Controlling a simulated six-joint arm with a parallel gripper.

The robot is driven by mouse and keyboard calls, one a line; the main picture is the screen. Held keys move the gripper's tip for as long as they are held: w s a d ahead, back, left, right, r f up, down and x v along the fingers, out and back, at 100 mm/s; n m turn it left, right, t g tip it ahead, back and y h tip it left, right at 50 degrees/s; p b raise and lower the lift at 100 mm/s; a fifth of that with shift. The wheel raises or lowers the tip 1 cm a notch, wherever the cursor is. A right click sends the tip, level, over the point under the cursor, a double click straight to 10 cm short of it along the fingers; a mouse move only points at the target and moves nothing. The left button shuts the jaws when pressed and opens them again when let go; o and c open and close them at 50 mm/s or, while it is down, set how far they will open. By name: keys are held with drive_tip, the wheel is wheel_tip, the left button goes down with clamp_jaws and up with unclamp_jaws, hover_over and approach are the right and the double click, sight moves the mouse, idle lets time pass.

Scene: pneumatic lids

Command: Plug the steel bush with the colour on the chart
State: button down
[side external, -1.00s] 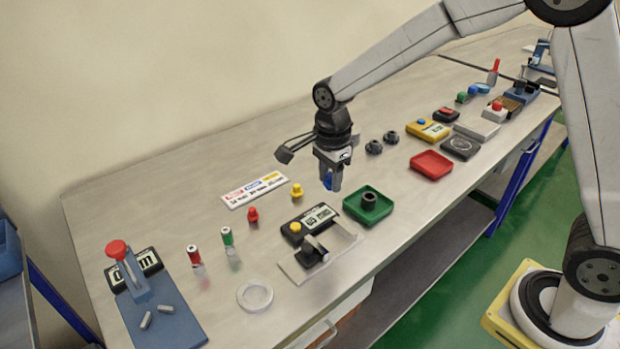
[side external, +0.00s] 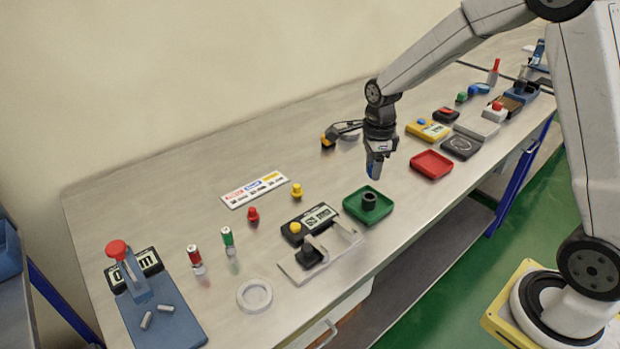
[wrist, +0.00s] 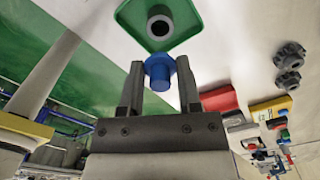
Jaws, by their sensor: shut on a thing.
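My gripper (side external: 377,168) is shut on a blue plug (wrist: 158,72), which sits between the fingertips in the wrist view. A dark grey bush (side external: 369,199) stands open end up in a green tray (side external: 352,210). The plug is above the bush and apart from it. In the wrist view the bush's round opening (wrist: 159,27) lies just beyond the plug. A white chart (side external: 255,190) with red, blue and yellow labels lies on the bench. A yellow plug (side external: 297,191) and a red plug (side external: 253,215) stand near it.
Two more dark bushes (wrist: 288,55) show in the wrist view.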

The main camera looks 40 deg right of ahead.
drive_tip(key=shift+f, duration=0.25)
drive_tip(key=shift+f, duration=2.45)
drive_tip(key=shift+f, duration=0.6)
idle(1.2)
drive_tip(key=shift+c, duration=1.1)
unclamp_jaws()
drive_tip(key=shift+r, duration=0.1)
drive_tip(key=shift+r, duration=3.8)
